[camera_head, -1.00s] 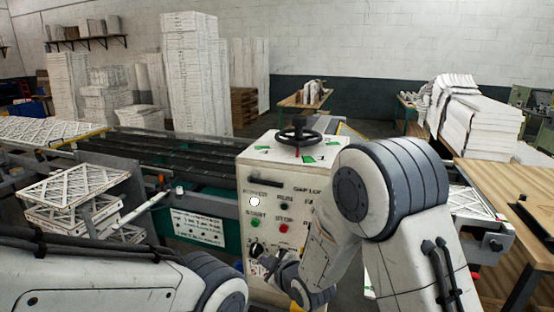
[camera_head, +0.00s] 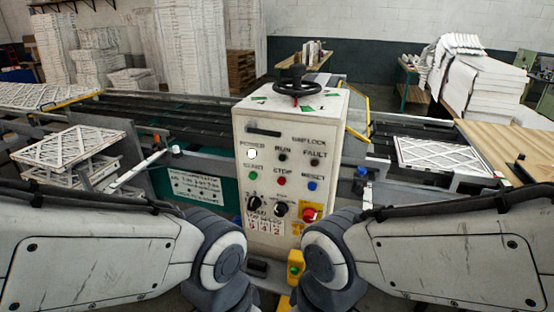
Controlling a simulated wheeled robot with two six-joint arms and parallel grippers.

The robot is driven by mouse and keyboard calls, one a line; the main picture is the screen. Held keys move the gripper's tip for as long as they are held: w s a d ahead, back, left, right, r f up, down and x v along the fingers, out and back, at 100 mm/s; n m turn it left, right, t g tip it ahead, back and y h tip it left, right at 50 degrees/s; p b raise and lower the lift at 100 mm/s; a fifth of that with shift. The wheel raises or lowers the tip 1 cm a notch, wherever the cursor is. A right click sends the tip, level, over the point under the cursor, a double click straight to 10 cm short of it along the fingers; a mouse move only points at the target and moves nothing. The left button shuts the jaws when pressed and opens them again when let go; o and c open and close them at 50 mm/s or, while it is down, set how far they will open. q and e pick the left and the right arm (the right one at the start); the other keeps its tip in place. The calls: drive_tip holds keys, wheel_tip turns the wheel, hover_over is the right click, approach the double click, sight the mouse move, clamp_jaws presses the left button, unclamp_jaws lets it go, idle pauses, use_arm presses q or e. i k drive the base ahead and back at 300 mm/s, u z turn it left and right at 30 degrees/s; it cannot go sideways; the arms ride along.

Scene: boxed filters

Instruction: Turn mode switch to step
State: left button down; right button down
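A white control box (camera_head: 240,150) stands in the middle. Two black rotary knobs sit side by side low on its front, a left knob (camera_head: 254,204) and a right knob (camera_head: 281,209). Their labels are too small to read, so I cannot tell which is the mode switch or where either points. A red emergency button (camera_head: 309,214) is to their right. Green (camera_head: 252,176), red (camera_head: 282,181) and blue (camera_head: 312,186) buttons sit above. Both my arms show at the bottom, left and right, clear of the knobs. Both grippers are out of sight.
A black handwheel (camera_head: 300,88) tops the box. A lit white lamp (camera_head: 252,154) is on its front. A yellow part (camera_head: 295,266) stands low in front. Framed filters (camera_head: 68,148) are stacked at left; another filter (camera_head: 444,155) lies at right.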

sight(280, 208)
drive_tip(key=k, duration=0.5)
drive_tip(key=u, duration=1.5)
drive_tip(key=i, duration=1.1)
drive_tip(key=z, duration=2.1)
